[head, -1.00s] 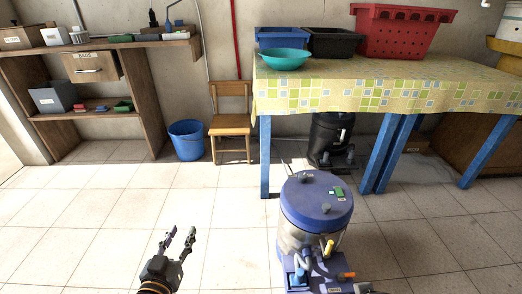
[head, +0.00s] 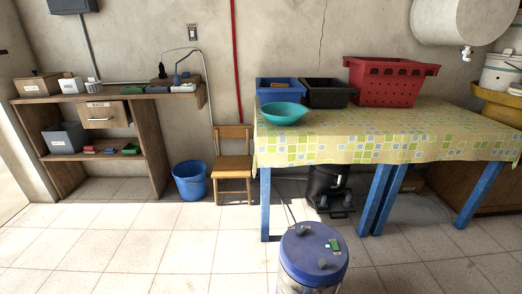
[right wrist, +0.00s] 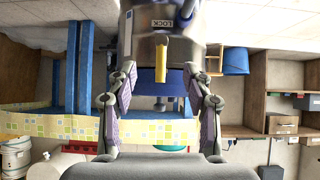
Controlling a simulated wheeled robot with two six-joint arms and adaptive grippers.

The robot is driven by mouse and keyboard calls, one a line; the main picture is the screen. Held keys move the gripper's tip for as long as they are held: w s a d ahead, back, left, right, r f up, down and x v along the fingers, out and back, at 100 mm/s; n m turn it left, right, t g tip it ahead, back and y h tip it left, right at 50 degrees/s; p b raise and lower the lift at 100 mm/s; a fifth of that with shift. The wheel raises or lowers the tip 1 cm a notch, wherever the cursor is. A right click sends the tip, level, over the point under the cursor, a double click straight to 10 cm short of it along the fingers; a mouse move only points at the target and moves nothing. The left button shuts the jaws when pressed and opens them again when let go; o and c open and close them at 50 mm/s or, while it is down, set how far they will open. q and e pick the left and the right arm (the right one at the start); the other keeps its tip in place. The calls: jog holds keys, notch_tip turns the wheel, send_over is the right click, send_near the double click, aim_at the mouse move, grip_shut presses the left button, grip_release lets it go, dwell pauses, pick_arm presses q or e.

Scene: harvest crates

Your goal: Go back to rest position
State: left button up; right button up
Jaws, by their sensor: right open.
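My right gripper (right wrist: 160,72) shows in the right wrist view, which is upside down. Its two fingers are spread wide apart, and nothing is held between the pads. It does not show in the head view. My left gripper is in neither of the current views.
A table with a patterned cloth (head: 390,150) bears a teal bowl (head: 283,113), a blue crate (head: 281,97), a black crate (head: 326,96) and a red crate (head: 390,85). A wooden chair (head: 233,166), a blue bucket (head: 190,183) and shelving (head: 155,150) stand left. Floor at front left is clear.

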pick_arm(q)
jog(key=s+a+f+g+p, duration=0.1)
jog(key=s+g+p, duration=0.3)
jog(key=s+p, duration=0.5)
jog(key=s+a+f+g+p, duration=0.2)
jog(key=s+g+p, duration=0.3)
jog(key=s, duration=1.6)
jog(key=a+p, duration=0.1)
jog(key=p, duration=0.4)
jog(key=shift+s+f+y, duration=0.15)
jog(key=shift+f+y, duration=0.15)
jog(key=shift+y, duration=0.1)
pick_arm(e)
jog(key=s+d+f+g, duration=0.1)
jog(key=s+g, duration=0.3)
jog(key=s, duration=1.1)
jog(key=s+d+f+g, duration=0.2)
jog(key=s+g, duration=0.3)
jog(key=s, duration=1)
jog(key=shift+s+d+f+h, duration=0.15)
jog(key=shift+d+f+h, duration=0.2)
jog(key=shift+d, duration=0.25)
